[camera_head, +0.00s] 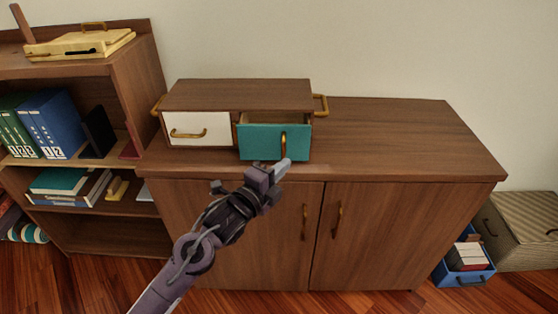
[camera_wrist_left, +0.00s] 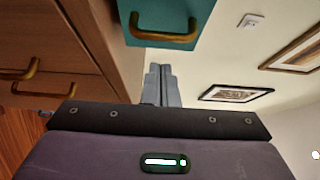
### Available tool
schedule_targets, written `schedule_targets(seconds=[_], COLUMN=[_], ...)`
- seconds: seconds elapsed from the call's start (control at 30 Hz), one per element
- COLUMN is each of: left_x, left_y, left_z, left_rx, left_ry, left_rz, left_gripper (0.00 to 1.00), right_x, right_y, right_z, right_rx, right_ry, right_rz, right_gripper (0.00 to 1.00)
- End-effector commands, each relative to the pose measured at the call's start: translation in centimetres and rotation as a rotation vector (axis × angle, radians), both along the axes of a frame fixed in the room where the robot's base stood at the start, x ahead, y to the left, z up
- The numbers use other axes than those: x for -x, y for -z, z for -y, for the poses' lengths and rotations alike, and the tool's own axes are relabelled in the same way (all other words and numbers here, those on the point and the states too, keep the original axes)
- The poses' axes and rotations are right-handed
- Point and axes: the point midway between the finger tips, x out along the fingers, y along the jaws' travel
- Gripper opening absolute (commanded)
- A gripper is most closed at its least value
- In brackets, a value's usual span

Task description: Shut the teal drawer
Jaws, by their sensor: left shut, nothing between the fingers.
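The teal drawer (camera_head: 262,142) is the right one of two in a small wooden drawer box (camera_head: 238,95) on the cabinet top. It stands partly pulled out, with its inside showing as a narrow gap behind the front. Its brass handle (camera_head: 283,145) shows at the front's right half. In the left wrist view the teal front (camera_wrist_left: 190,12) is at the top. My left gripper (camera_head: 283,165) is shut and empty, its fingertips close in front of the drawer's lower edge near the handle. I cannot tell whether they touch it. My right gripper is not in view.
The white drawer (camera_head: 198,130) to the left looks shut. The wooden cabinet (camera_head: 410,150) has free top to the right of the box. A bookshelf (camera_head: 140,80) with books stands left; a blue bin (camera_head: 465,262) and a striped box (camera_head: 520,228) are on the floor right.

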Motion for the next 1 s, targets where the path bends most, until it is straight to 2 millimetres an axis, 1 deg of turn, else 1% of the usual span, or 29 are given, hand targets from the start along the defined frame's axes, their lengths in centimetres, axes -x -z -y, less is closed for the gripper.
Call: schedule_targets(seconds=[0.03, 0.1, 0.2, 0.6, 0.7, 0.73, 0.8, 0.9, 1.0], left_x=[-0.7, -1.4, -2.0, -2.4, -3.1, -3.5, -4.7, -6.4, -7.2], left_y=[-0.1, -0.1, 0.0, 0.0, 0.2, 0.2, 0.2, 0.1, 0.1], left_z=[-0.1, -0.3, -0.4, -0.5, -0.5, -0.5, -0.5, -0.6, -0.5], left_rx=[0.0, 0.001, 0.001, 0.001, -0.001, -0.001, -0.001, -0.001, 0.0], left_ry=[0.0, 0.0, 0.001, 0.001, 0.0, 0.0, 0.0, 0.0, 0.001], left_rz=[0.0, 0.001, -0.001, -0.001, 0.001, 0.002, 0.003, 0.003, 0.002], left_gripper=[0.0, 0.0, 0.0, 0.0, 0.0, 0.0, 0.0, 0.0, 0.0], right_x=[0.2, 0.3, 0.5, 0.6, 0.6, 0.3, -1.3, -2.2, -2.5], right_y=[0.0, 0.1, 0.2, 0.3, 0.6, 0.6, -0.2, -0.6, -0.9], right_z=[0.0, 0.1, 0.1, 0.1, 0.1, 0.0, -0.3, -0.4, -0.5], right_rx=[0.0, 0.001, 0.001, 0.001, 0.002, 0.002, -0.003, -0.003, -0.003], right_ry=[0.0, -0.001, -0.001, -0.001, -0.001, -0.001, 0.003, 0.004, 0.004], right_rz=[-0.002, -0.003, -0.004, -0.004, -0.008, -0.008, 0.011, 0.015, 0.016], right_gripper=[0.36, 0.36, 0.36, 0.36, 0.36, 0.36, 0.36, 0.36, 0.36])
